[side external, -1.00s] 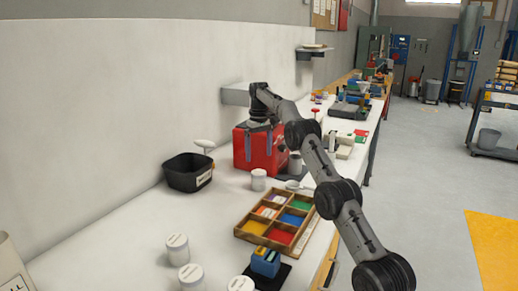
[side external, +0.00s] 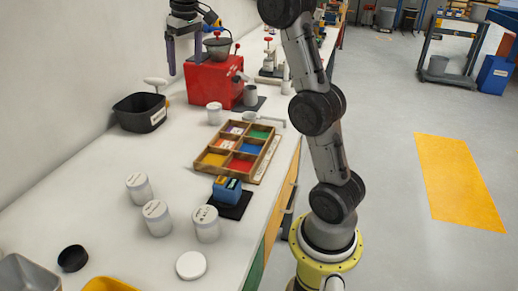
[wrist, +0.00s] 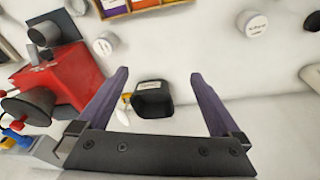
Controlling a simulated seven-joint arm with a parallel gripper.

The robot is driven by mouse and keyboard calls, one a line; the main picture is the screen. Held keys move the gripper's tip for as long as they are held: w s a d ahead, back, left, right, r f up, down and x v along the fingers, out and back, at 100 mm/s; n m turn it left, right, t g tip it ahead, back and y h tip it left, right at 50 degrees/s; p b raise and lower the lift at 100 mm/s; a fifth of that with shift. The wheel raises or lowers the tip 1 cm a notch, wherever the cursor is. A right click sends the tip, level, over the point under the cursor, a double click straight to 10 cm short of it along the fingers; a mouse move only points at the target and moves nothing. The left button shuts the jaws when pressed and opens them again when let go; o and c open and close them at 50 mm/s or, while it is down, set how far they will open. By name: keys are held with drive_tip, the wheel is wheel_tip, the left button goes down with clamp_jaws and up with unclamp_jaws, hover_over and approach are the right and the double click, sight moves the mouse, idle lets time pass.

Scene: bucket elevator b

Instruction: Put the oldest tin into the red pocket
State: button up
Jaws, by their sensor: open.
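White tins with labelled lids stand on the bench: one front left (side external: 139,187), one beside it (side external: 157,217), one to their right (side external: 206,224) and one near the red machine (side external: 214,114). Their print is too small to read, so I cannot tell which is oldest. The red pocket (side external: 240,164) is in the front row of the wooden sorting tray (side external: 262,168); the tray's edge shows in the wrist view (wrist: 150,10). My gripper (side external: 184,60) is open and empty, high beside the red machine, apart from every tin. Its spread fingers show in the wrist view (wrist: 159,73).
A red machine (side external: 205,88) with a hopper stands behind the tray. A black bin (side external: 140,112) is to its left. A blue block (side external: 227,188) sits on a dark mat in front of the tray. A white disc (side external: 191,265) and a black round container (side external: 73,258) lie nearer.

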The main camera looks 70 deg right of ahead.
drive_tip(key=s+a+r+n+t, duration=0.1)
drive_tip(key=s+a+r, duration=0.1)
drive_tip(key=s+a, duration=0.65)
drive_tip(key=s+a+f+n+t, duration=0.1)
drive_tip(key=s+a+f, duration=0.4)
drive_tip(key=s, duration=0.4)
drive_tip(key=s+a+f+n+t, duration=0.1)
drive_tip(key=s+a+f, duration=0.5)
drive_tip(key=s, duration=0.4)
drive_tip(key=shift+a+f+t+y, duration=0.2)
drive_tip(key=shift+f+t+y, duration=0.1)
drive_tip(key=shift+f+y, duration=0.1)
